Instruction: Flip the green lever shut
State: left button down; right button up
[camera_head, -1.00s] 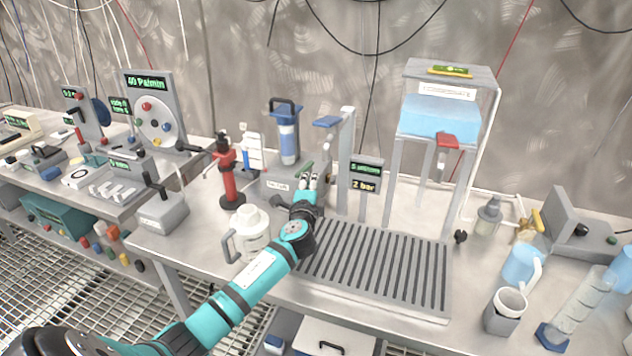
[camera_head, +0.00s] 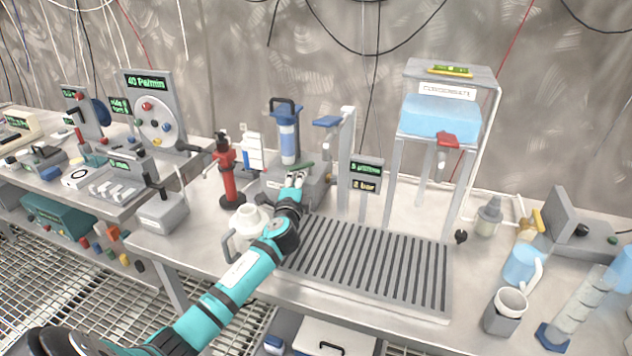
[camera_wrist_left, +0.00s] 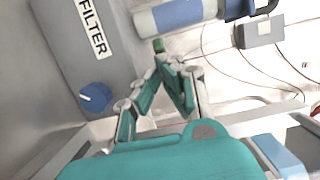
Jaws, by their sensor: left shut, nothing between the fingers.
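The green lever (camera_head: 304,166) sits on the grey filter block (camera_head: 274,188) at the foot of a blue-and-white filter cylinder (camera_head: 289,138). My left gripper (camera_head: 295,178) is shut and empty, with its fingertips just below the lever. In the left wrist view the lever's green end (camera_wrist_left: 158,45) shows just beyond the left gripper's fingertips (camera_wrist_left: 170,62). Whether they touch is unclear, and most of the lever is hidden there. The block carries a FILTER label and a blue knob (camera_wrist_left: 95,97). My right gripper is in neither view.
A red pump (camera_head: 228,175) and a white jug (camera_head: 248,220) stand left of my arm. A post with a blue handle (camera_head: 328,122) and a display (camera_head: 366,175) stand to the right. The slatted drain tray (camera_head: 370,262) in front is clear.

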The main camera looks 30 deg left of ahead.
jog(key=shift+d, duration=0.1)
pick_arm(q)
jog(key=v, duration=1.2)
